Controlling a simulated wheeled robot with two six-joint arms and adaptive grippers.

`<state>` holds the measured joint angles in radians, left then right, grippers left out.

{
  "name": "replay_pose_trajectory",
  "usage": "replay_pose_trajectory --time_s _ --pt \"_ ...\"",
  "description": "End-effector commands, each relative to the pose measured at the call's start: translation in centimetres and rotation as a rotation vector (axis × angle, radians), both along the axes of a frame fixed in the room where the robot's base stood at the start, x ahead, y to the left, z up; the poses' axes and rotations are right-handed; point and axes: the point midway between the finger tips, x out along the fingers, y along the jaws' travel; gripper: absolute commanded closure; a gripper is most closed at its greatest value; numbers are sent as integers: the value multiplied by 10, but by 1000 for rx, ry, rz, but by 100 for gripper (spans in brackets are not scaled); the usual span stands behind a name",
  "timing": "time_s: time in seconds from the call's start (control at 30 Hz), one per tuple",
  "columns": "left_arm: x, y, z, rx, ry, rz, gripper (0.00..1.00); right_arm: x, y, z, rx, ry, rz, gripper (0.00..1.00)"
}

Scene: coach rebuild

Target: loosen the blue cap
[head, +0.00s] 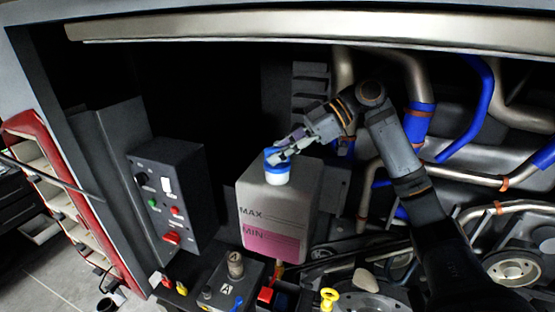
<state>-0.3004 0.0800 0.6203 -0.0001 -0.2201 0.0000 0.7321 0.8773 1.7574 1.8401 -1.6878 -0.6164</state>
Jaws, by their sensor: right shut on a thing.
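The blue cap (273,155) sits on the white neck (277,178) of the coolant tank (276,208), a pale tank with MAX and MIN marks and pink liquid near its bottom. My right gripper (280,156) reaches in from the right, above the tank, and is shut on the blue cap. Its fingers cover part of the cap. The cap is on the neck; whether it has turned cannot be told. My left gripper is not in view.
A dark control box (172,195) with a switch and buttons stands left of the tank. A battery-like box (228,285) and a yellow ring handle (329,298) are below. Metal pipes with blue hoses (419,120) crowd the right. A beam (300,28) spans the top.

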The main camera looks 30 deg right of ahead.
Motion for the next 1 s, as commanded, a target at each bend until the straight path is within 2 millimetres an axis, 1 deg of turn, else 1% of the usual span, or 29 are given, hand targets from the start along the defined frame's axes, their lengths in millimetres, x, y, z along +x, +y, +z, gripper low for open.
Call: replay_pose_trajectory --time_s 0.23,0.33,0.4,0.5,0.67,0.7,0.83,0.9,1.0 --pt "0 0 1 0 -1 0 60 -2 2 2 10 5 26 100" --pt "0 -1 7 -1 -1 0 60 -1 3 5 15 5 103 100" --pt "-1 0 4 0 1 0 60 0 4 4 18 2 187 100" --pt "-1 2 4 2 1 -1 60 0 3 4 13 2 252 100" --pt "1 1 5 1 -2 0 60 -1 2 3 10 2 256 100" --pt "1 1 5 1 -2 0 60 0 2 3 10 2 256 85" --pt "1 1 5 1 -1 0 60 0 1 3 8 2 252 67" --pt "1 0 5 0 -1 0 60 0 1 3 7 2 252 60" --pt "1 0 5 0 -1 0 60 0 1 3 6 2 249 60"
